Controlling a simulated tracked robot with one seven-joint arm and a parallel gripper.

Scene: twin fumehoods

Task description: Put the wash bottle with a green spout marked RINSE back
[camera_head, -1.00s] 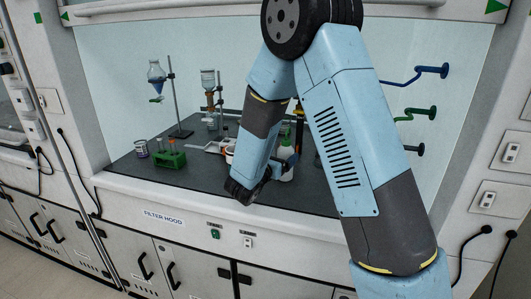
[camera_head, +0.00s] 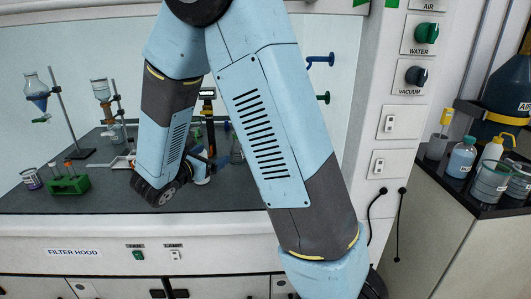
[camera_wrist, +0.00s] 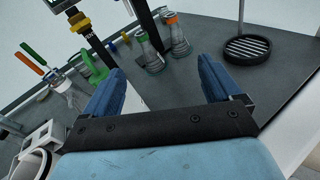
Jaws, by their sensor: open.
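My gripper (camera_wrist: 160,80) is open, with empty space between its two blue fingers. In the head view my gripper (camera_head: 206,160) is low over the dark hood worktop (camera_head: 110,200), partly hidden by my wrist. I cannot make out a wash bottle with a green spout or a RINSE label in either view.
Flasks with green (camera_wrist: 151,58) and orange (camera_wrist: 175,38) bands stand beyond the fingers. A round black rack (camera_wrist: 247,50) is at right. A green tube rack (camera_head: 68,184) is at left. A side counter holds a yellow-topped bottle (camera_head: 491,150) and a blue-filled bottle (camera_head: 461,160).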

